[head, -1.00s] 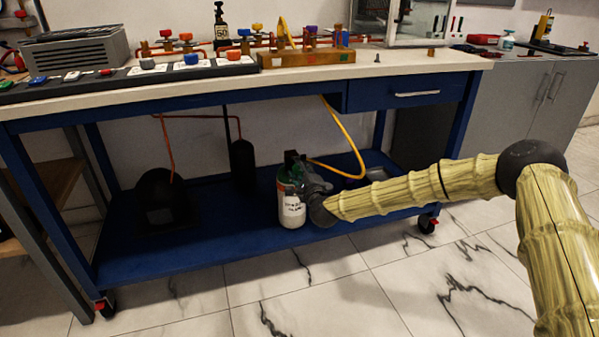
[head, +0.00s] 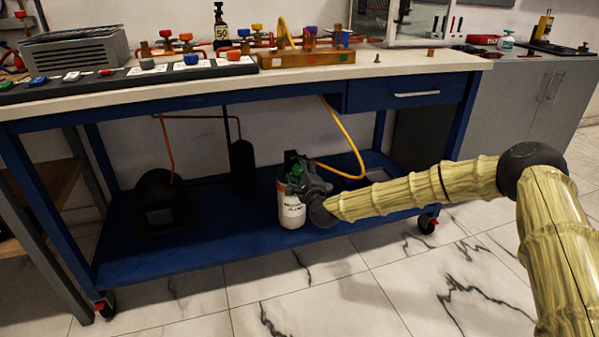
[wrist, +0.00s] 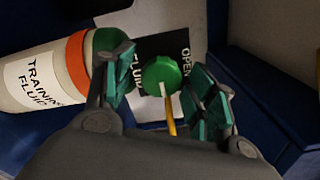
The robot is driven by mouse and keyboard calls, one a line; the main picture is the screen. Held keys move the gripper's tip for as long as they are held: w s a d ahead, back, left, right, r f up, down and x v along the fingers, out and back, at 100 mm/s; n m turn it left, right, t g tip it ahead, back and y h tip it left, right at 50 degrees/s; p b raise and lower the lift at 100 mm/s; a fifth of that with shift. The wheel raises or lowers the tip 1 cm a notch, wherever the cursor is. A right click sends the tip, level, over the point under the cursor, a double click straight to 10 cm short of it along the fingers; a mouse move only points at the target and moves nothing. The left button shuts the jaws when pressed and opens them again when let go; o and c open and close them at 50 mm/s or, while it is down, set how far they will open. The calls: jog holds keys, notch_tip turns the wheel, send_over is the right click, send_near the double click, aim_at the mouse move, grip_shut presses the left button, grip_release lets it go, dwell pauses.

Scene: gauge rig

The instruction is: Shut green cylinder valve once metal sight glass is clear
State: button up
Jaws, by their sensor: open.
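The cylinder (head: 292,211) is white with a green top and stands on the blue lower shelf. In the wrist view, the cylinder (wrist: 40,82) has an orange band and a "TRAINING FLUID" label. Its round green valve knob (wrist: 161,75) shows between my fingers, with a thin yellow and white strip below it. My gripper (wrist: 161,86) is open, with one teal-padded finger on each side of the knob and visible gaps. In the head view, my gripper (head: 303,172) covers the cylinder's upper right. I cannot pick out the metal sight glass for certain among the bench-top fittings.
The bench top (head: 410,62) overhangs the shelf (head: 240,240). A yellow hose (head: 349,138) hangs down to near my gripper. A dark rounded vessel (head: 160,197) and a dark upright canister (head: 242,163) stand to the left.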

jog(key=v, duration=1.2)
jog(key=s+a+f+n+g+p, duration=0.15)
jog(key=s+f+n+g, duration=0.3)
jog(key=s+f, duration=0.65)
jog(key=s+a+f+n+g, duration=0.2)
jog(key=s+f+n+g, duration=0.25)
jog(key=s+f, duration=0.7)
jog(key=s+d+f+n+g+h, duration=0.1)
jog(key=s+d+f+n+g, duration=0.15)
jog(key=s+d, duration=0.45)
jog(key=s+d+f+n+g+h+p, duration=0.1)
jog(key=s+d+f+n+g+h, duration=0.2)
jog(key=s, duration=0.8)
jog(key=s+d+f+n+g, duration=0.1)
jog(key=s+d+f+n, duration=0.2)
jog(key=s+d+f, duration=0.45)
jog(key=s+d+r+n+g+h, duration=0.2)
jog(key=s+d+r, duration=0.25)
jog(key=s, duration=0.25)
notch_tip(320, 180, up, 37)
jog(key=p, duration=3.8)
jog(key=shift+r+p, duration=0.25)
jog(key=shift+p, duration=0.05)
